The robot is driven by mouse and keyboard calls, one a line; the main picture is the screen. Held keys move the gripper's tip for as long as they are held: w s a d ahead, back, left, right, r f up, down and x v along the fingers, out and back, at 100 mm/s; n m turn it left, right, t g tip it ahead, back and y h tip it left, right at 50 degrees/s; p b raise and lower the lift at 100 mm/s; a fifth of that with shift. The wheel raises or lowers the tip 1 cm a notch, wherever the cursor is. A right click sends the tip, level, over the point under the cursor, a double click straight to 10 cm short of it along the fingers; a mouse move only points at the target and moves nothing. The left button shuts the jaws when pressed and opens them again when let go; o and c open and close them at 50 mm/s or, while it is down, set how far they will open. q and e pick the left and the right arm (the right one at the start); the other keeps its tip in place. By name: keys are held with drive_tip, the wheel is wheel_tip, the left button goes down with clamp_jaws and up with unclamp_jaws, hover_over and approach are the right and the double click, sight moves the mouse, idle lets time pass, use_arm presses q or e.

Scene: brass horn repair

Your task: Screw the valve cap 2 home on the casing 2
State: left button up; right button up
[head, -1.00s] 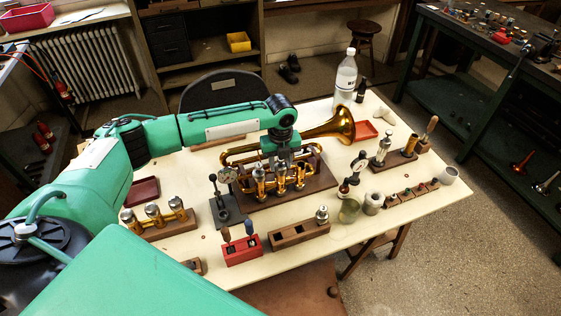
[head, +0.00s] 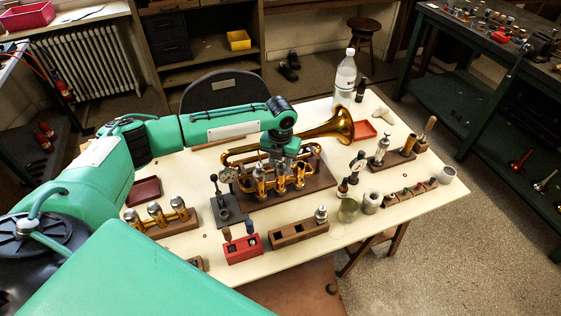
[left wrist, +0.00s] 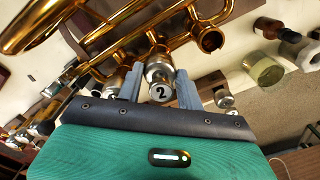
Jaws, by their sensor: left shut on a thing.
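The brass horn (head: 327,127) lies on a dark wooden stand (head: 315,181) on the table, with its valve casings upright in a row. My left gripper (head: 283,163) is over the middle of the row, pointing down. In the left wrist view, its two grey fingers (left wrist: 160,88) are shut around the silvery valve cap 2 (left wrist: 159,72), whose end face is marked 2. The cap is in line with the brass casing 2 (head: 279,183). Whether cap and casing touch is too small to tell. My right gripper is not seen.
A dial gauge on a dark base (head: 230,210) stands close left of the horn. A red block with handles (head: 243,249) and a wooden block (head: 299,234) are in front. A glass jar (head: 348,210) and small bottles stand to the right.

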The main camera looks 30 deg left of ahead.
use_arm(q)
drive_tip(key=m, duration=0.3)
idle(0.4)
drive_tip(key=shift+m, duration=0.6)
drive_tip(key=o, duration=1.1)
drive_tip(key=shift+o, duration=0.2)
wheel_tip(320, 180, up, 14)
drive_tip(key=b, duration=0.2)
drive_tip(key=shift+s+f, duration=0.1)
drive_tip(key=shift+f, duration=0.1)
